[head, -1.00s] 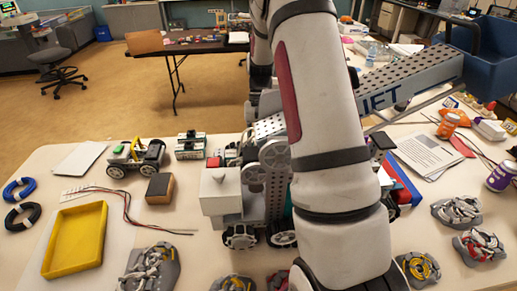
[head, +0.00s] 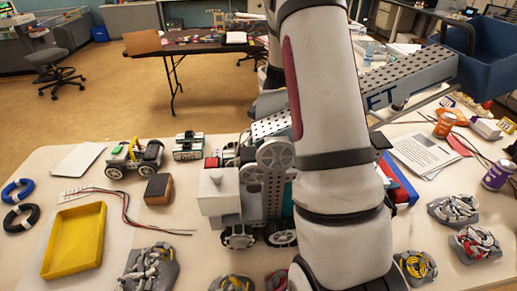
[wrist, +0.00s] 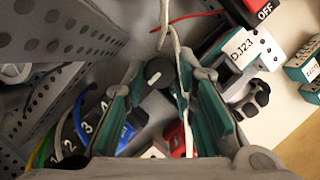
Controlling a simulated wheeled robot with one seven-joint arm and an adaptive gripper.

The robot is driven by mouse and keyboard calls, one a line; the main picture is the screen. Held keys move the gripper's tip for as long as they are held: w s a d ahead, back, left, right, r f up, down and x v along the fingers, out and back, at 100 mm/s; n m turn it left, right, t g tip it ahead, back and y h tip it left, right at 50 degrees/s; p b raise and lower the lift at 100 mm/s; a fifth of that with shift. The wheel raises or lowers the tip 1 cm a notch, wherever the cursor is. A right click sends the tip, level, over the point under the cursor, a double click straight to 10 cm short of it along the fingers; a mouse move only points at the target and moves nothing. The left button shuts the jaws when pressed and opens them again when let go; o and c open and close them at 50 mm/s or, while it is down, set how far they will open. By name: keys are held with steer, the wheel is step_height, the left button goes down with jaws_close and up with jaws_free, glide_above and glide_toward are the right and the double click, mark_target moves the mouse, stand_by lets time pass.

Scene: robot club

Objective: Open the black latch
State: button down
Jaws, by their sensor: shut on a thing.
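A black round knob (wrist: 158,73) with a small white mark, which looks like the black latch, shows in the wrist view. My gripper (wrist: 160,76) has its two teal-padded fingers on either side of the knob and is shut on it. The contact is partly hidden by the fingertips. In the head view my own arm hides the gripper and the latch. The club robot (head: 250,180), with a grey perforated frame and white box, stands on the table behind my arm.
Colored wires (wrist: 75,135) numbered on a panel and a red OFF switch (wrist: 265,10) lie close to the fingers. A module labelled DJ23 (wrist: 242,50) sits to the right.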

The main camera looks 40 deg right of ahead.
stand_by(0.4)
steer(key=c, duration=1.3)
jaws_free()
steer(key=v, duration=1.2)
